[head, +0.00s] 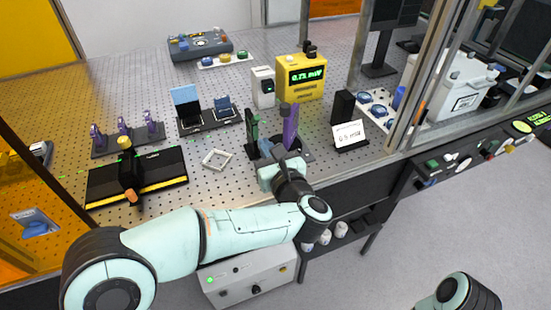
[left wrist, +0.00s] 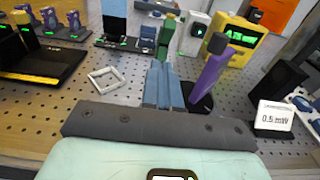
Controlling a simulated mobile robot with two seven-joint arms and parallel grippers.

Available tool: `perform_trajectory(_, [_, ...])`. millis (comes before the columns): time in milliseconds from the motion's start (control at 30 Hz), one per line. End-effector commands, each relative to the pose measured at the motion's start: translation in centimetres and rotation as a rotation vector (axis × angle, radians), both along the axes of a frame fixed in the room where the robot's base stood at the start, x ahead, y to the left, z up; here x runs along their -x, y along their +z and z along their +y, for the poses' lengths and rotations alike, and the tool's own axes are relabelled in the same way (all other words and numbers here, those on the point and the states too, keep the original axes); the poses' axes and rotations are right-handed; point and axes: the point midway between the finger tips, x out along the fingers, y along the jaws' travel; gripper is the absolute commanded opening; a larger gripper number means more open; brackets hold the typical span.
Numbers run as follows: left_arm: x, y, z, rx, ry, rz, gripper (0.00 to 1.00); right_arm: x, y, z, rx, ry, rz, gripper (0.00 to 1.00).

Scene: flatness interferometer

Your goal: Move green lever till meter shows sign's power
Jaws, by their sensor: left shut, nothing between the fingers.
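The green lever (head: 251,128) stands on the perforated bench near its front edge, and shows in the left wrist view (left wrist: 167,35) just beyond my fingers. A purple lever (head: 290,127) with a grey knob stands to its right, also in the left wrist view (left wrist: 211,70). The yellow meter (head: 300,90) behind them has a green display reading about 0.7 mW; the last digit is hard to read. The white sign (head: 349,134) at the right reads 0.5 mW. My left gripper (head: 277,152) is shut and empty, in front of and between the levers; I cannot tell whether it touches either.
A white square frame (head: 217,159) lies left of the levers. A black unit with a yellow stripe (head: 160,178) and several purple-topped mounts (head: 122,128) are further left. A black block (head: 343,106) stands behind the sign. A frame post (head: 407,95) bounds the right.

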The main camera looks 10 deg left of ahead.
Motion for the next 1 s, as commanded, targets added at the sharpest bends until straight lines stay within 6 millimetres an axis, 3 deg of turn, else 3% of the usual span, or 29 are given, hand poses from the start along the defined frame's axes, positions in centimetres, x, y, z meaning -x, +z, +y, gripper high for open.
perform_trajectory(100, [-1.3,1.5,0.9,0.003,0.001,-0.003,0.0,0.2,0.7,0.0,-0.001,0.002,0.008,0.43])
perform_trajectory(300, [-2.4,2.5,1.6,0.002,0.0,-0.001,0.0,0.3,1.2,0.0,-0.002,0.003,0.015,0.43])
perform_trajectory(1000, [-2.8,3.2,1.9,0.028,-0.001,0.038,0.0,0.2,1.9,0.0,-0.003,0.004,0.015,0.43])
